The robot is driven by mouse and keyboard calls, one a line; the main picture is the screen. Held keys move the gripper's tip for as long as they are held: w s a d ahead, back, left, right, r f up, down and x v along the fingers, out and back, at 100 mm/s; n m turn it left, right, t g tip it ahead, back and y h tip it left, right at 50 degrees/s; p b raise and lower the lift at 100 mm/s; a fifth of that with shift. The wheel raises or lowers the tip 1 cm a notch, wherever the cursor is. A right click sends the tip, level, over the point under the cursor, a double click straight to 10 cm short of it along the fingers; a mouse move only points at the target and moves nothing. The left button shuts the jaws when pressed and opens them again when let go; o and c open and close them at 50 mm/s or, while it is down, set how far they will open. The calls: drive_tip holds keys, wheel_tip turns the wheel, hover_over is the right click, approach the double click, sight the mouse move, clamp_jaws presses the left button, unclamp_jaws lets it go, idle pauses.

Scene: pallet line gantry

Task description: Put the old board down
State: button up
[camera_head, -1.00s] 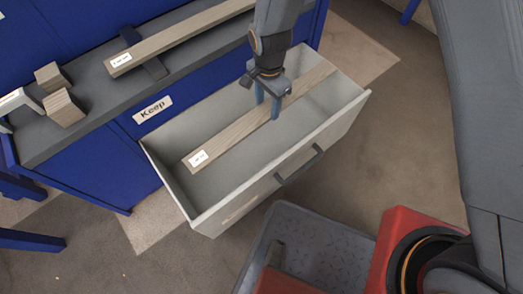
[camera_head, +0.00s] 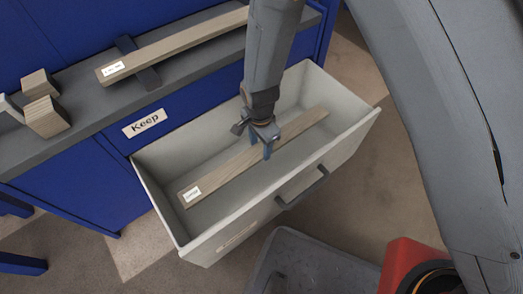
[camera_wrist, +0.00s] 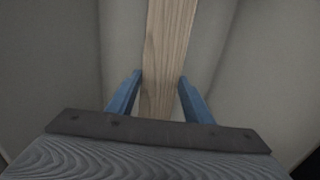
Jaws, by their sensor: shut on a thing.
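A long wooden board (camera_head: 225,174) with a small white label at its left end is inside the open grey drawer (camera_head: 207,245). My gripper (camera_head: 261,150) reaches down into the drawer and is shut on the board near its middle. In the wrist view the board (camera_wrist: 168,50) runs away between the two blue fingers (camera_wrist: 158,98). The board lies along the drawer's length, within its walls. I cannot tell whether it touches the drawer floor.
A second labelled board (camera_head: 180,45) lies on the grey shelf (camera_head: 85,112) above a "Keep" sign (camera_head: 146,123). Wooden blocks (camera_head: 44,108) sit at the shelf's left. A dark grey bin (camera_head: 310,265) stands in front of the drawer.

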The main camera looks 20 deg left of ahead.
sight(260, 150)
drive_tip(key=shift+f, duration=0.95)
drive_tip(key=shift+f, duration=0.4)
drive_tip(key=shift+f, duration=0.25)
drive_tip(key=o, duration=1.3)
wheel_tip(260, 150, up, 14)
drive_tip(key=p, duration=0.4)
drive_tip(key=shift+f, duration=0.25)
